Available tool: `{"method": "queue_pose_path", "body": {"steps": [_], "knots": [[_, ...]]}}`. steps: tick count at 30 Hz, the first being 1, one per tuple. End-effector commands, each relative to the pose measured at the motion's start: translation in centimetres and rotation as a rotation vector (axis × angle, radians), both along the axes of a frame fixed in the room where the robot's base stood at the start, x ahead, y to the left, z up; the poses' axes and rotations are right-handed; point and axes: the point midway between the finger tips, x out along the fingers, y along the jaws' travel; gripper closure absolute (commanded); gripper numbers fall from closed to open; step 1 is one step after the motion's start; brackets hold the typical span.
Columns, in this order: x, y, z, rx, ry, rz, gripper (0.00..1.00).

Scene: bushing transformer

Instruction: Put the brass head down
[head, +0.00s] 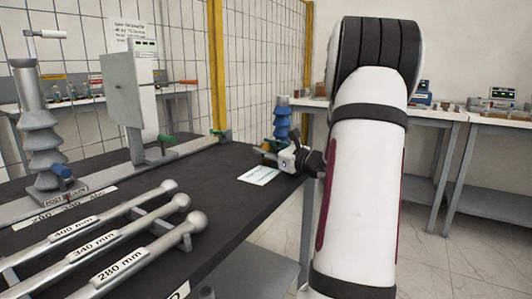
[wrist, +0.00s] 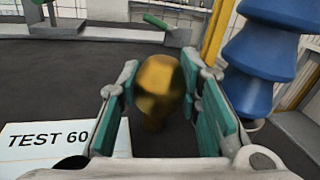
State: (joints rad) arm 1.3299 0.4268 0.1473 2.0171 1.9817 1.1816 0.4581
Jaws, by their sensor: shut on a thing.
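My gripper (wrist: 158,100) is shut on the brass head (wrist: 157,85), a rounded gold-coloured piece between its teal finger pads in the wrist view. The brass head is over or on the dark table top; I cannot tell whether it touches it.
A blue ribbed bushing (wrist: 262,50) stands close on the right, also in the head view (head: 282,122). Metal rods (head: 130,238) with ball ends lie on a rack at the front left. A grey ribbed bushing (head: 42,125) and a grey upright panel (head: 125,90) stand further left.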

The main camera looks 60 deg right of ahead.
Motion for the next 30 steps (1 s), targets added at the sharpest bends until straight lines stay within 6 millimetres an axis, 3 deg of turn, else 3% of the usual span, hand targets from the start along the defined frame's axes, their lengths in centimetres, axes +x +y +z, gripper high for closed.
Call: {"method": "queue_pose_path", "body": {"steps": [8, 15, 30], "knots": [[0.0, 0.0, 0.9, -0.001, 0.000, 0.000, 1.00], [-0.2, 0.1, 4.1, -0.001, -0.001, 0.000, 1.00], [-10.1, 2.4, 4.6, 0.001, 0.000, -0.003, 1.00]]}}
